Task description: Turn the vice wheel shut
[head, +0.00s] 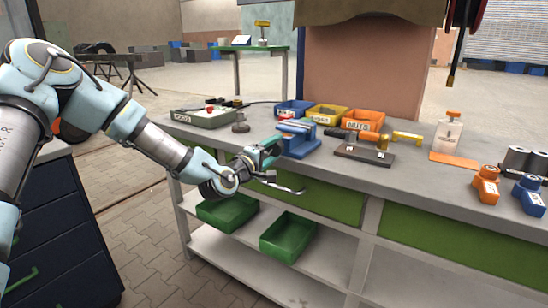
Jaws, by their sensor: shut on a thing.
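The blue vice (298,145) stands at the front edge of the grey workbench, with pale jaws on top. My gripper (274,151) reaches in from the left, at the vice's front left side. Its fingers are shut at the spot where the vice's wheel sits. The wheel is mostly hidden behind the fingers, so its turn angle cannot be read. How far apart the vice jaws stand is too small to tell.
Behind the vice are blue, yellow and orange bins (364,120). To its right is a dark plate (364,153) with a brass fitting. Green drawers (320,198) lie below the bench top. A bottle (447,135) stands further right.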

